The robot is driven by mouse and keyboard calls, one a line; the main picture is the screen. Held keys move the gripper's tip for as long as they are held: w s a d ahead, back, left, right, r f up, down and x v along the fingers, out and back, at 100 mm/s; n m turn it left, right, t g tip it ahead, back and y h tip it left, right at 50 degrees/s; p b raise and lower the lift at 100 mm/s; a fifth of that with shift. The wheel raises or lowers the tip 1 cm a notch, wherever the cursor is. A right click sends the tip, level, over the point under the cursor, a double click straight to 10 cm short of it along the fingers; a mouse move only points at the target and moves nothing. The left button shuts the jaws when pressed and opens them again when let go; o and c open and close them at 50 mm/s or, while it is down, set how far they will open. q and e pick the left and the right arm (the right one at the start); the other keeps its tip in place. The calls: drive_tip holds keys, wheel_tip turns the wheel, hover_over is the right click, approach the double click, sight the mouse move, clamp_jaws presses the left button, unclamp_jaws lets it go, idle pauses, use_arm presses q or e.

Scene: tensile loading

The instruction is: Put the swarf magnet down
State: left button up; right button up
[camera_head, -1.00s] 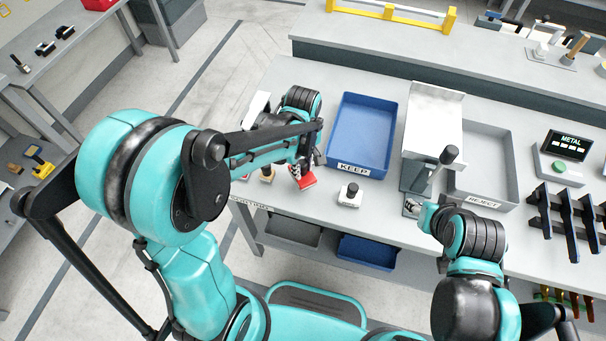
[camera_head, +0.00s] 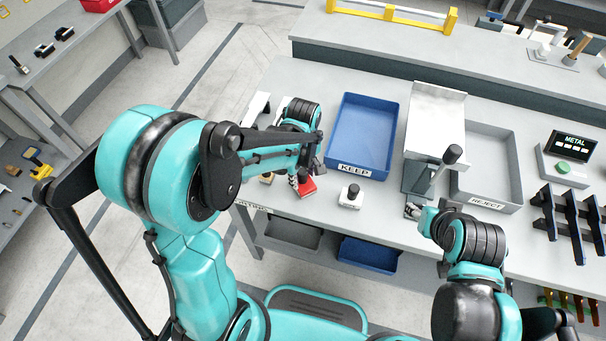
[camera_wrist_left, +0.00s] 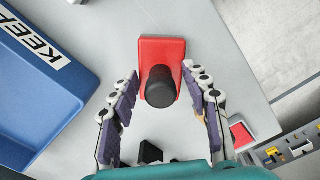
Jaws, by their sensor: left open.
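The swarf magnet, a red block with a black knob (camera_wrist_left: 160,84), rests on the grey bench top in the left wrist view. It also shows as a red patch (camera_head: 307,188) by the bench's front edge in the head view. My left gripper (camera_wrist_left: 166,92) is open, with one finger on each side of the knob and gaps visible between them. In the head view the left gripper (camera_head: 303,176) partly covers the magnet. My right gripper (camera_head: 414,210) is beside the grey fixture with a black-knobbed lever (camera_head: 430,180); its fingers are too small to read.
The blue KEEP tray (camera_head: 342,168) is right of the left gripper, and the grey REJECT tray (camera_head: 488,203) is farther right. A white block with a black knob (camera_head: 350,197) stands in front of KEEP. A METAL display box (camera_head: 570,146) and black racks (camera_head: 567,212) are at the right.

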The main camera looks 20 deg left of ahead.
use_arm(q)
wheel_tip(320, 180, up, 11)
drive_tip(key=p, duration=0.4)
drive_tip(key=shift+r, duration=0.1)
drive_tip(key=s+a+r+m+t, duration=0.5)
drive_tip(key=s+r+m+t, duration=0.1)
drive_tip(key=s+m, duration=0.4)
drive_tip(key=shift+m+t, duration=0.6)
drive_tip(key=shift+m, duration=0.2)
wheel_tip(320, 180, down, 4)
drive_tip(key=b, duration=0.3)
drive_tip(key=shift+s+r+b, duration=0.1)
drive_tip(key=shift+r+b, duration=0.05)
drive_tip(key=shift+b, duration=0.2)
